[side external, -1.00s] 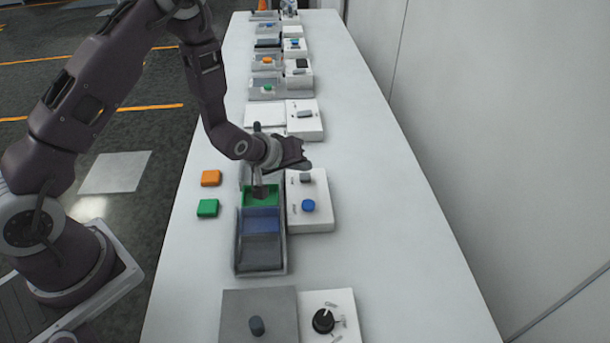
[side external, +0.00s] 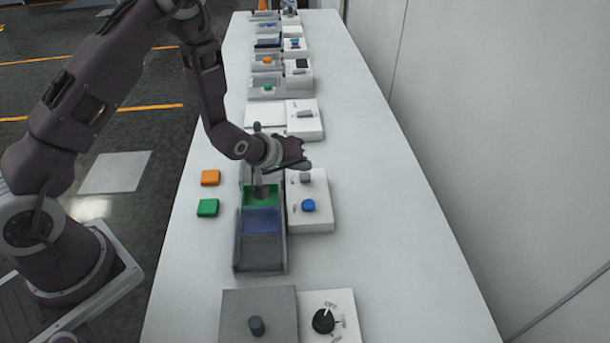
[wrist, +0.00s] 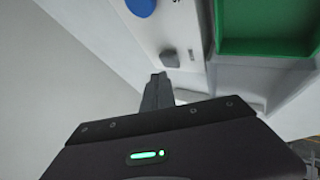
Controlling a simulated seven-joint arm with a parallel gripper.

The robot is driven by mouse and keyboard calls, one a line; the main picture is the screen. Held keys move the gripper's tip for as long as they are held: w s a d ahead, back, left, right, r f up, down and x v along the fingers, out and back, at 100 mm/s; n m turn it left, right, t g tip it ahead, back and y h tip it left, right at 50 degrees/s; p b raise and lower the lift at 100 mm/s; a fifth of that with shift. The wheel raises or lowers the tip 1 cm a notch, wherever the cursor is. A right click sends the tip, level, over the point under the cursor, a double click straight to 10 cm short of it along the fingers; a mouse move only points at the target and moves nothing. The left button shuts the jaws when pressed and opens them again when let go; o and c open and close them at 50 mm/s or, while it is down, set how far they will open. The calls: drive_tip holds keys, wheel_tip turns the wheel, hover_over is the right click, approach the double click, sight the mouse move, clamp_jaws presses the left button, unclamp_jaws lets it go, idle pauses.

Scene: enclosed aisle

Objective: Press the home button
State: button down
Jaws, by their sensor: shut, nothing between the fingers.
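A white control box (side external: 318,217) on the bench carries a grey button (side external: 305,177) and a blue button (side external: 308,206). The small labels beside them are too blurred to read. My gripper (side external: 304,165) is shut and empty, just beyond the grey button in the side view. In the wrist view its fingertips (wrist: 159,77) are close to the grey button (wrist: 170,59); I cannot tell whether they touch it. The blue button (wrist: 141,7) is at the top edge of that view, farther from the fingertips.
A tray with green (side external: 266,191) and blue (side external: 260,220) compartments stands left of the box. Orange (side external: 211,178) and green (side external: 207,208) blocks lie left of it. A knob box (side external: 335,303) is in front, and more stations line the bench behind. Bench right of the box is clear.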

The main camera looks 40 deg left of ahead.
sight(302, 178)
drive_tip(key=shift+f, duration=0.1)
drive_tip(key=shift+f, duration=0.3)
drive_tip(key=shift+f, duration=0.45)
idle(0.6)
drive_tip(key=shift+r, duration=0.85)
drive_tip(key=shift+r, duration=2.55)
